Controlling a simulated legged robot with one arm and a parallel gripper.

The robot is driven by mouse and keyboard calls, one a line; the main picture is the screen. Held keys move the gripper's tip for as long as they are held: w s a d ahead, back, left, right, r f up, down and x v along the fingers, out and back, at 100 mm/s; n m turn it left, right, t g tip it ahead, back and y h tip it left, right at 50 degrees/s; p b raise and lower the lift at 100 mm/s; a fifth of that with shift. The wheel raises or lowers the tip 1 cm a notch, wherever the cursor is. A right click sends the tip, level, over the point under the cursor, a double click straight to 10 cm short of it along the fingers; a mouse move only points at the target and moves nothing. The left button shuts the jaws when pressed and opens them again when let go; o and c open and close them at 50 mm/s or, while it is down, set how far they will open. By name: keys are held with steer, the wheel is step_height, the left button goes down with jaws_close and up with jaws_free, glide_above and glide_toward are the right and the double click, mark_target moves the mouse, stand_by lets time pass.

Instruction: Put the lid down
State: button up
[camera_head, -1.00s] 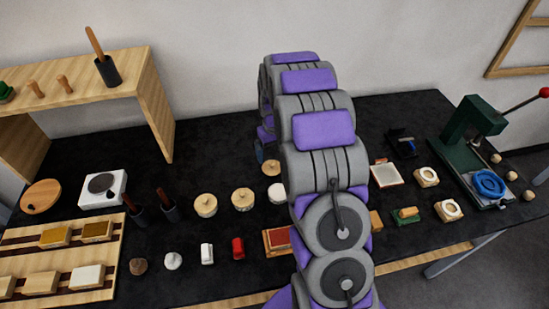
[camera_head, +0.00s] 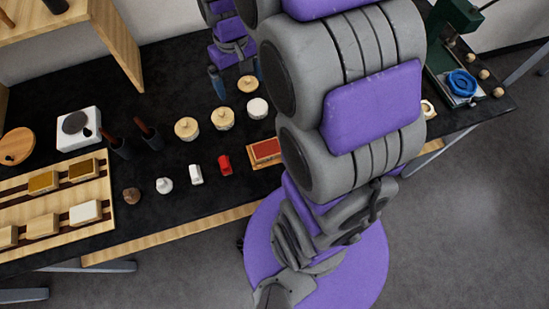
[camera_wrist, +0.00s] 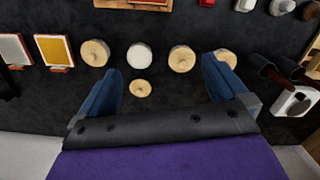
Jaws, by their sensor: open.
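Several round, knobbed wooden pieces stand on the black table; I cannot tell for sure which is the lid. A smaller one (camera_head: 248,84) stands behind the row and shows between my fingers in the wrist view (camera_wrist: 140,88). In the row are a wooden one (camera_head: 187,128), another (camera_head: 222,118) and a white round piece (camera_head: 258,107). The wrist view also shows a further wooden one (camera_wrist: 95,52), hidden behind my arm in the head view. My gripper (camera_head: 237,80) is open, with blue fingers pointing down, and holds nothing; its fingers also show in the wrist view (camera_wrist: 162,66).
A red-topped block (camera_head: 265,151) and small red and white pieces stand in front. A wooden rack (camera_head: 105,190) and white scale (camera_head: 79,127) are at left, a wooden shelf (camera_head: 118,45) behind. A green press (camera_head: 445,40) stands right. Bare table lies left of my gripper.

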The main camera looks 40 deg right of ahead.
steer(key=s+a+r, duration=0.1)
steer(key=s+a, duration=0.2)
steer(key=s, duration=0.8)
steer(key=s+a+r+g, duration=0.1)
steer(key=s+a, duration=0.2)
steer(key=s, duration=0.9)
steer(key=shift+s+r, duration=0.2)
steer(key=shift+s, duration=0.05)
